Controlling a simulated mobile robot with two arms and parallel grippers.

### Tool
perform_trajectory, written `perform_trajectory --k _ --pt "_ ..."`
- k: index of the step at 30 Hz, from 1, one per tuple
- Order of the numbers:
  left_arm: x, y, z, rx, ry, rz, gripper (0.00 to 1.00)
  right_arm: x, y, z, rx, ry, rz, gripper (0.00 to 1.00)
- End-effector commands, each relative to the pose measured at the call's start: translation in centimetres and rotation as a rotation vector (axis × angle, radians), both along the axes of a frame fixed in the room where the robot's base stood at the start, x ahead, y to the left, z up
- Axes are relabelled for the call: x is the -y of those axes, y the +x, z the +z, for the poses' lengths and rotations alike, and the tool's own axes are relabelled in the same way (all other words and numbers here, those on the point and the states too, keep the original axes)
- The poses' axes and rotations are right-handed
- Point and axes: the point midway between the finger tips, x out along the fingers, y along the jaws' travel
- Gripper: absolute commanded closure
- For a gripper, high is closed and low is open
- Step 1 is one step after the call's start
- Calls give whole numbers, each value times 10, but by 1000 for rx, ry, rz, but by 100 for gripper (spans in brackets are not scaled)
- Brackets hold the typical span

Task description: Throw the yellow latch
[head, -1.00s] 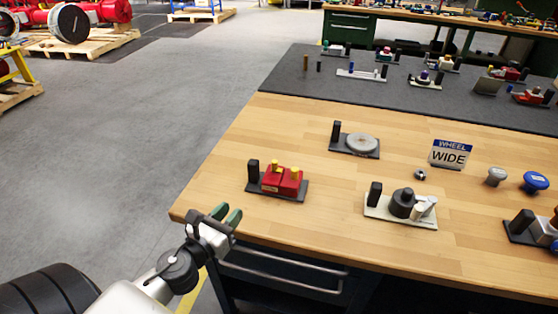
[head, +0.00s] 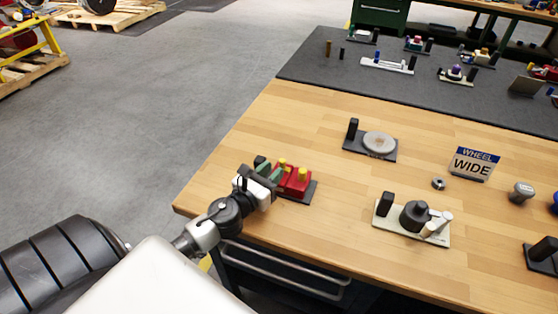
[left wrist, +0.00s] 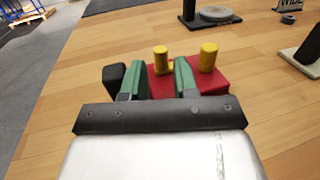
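The latch is a red block (head: 297,184) with yellow knobs (head: 303,174) on a dark base plate (head: 311,192), near the table's left edge. In the left wrist view the red block (left wrist: 210,78) lies just ahead, with one yellow knob (left wrist: 207,57) on the right and another (left wrist: 161,53) on the left. My left gripper (head: 268,173) is at the left side of the block, its green fingers apart. In the left wrist view, the left knob appears between the fingertips (left wrist: 161,72); whether they touch it cannot be told. My right gripper is out of view.
A black post (left wrist: 113,77) stands on the plate just left of the fingers. A plate with a grey disc (head: 380,143), a pale plate with a black knob (head: 415,214) and a "WHEEL WIDE" sign (head: 473,164) stand to the right. Bare wood lies between them.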

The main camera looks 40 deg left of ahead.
Motion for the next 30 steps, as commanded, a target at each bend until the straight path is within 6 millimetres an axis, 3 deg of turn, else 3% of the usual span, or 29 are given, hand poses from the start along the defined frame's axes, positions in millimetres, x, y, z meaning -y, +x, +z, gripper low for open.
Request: perform_trajectory --k 7,18,24,30 --pt "1 29 0 0 -1 -1 71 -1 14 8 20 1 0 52" --pt "1 34 0 -1 -1 -1 71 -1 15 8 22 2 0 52" --pt "1 34 0 -1 -1 -1 100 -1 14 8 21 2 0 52" --pt "1 34 0 -1 -1 -1 100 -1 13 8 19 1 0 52"
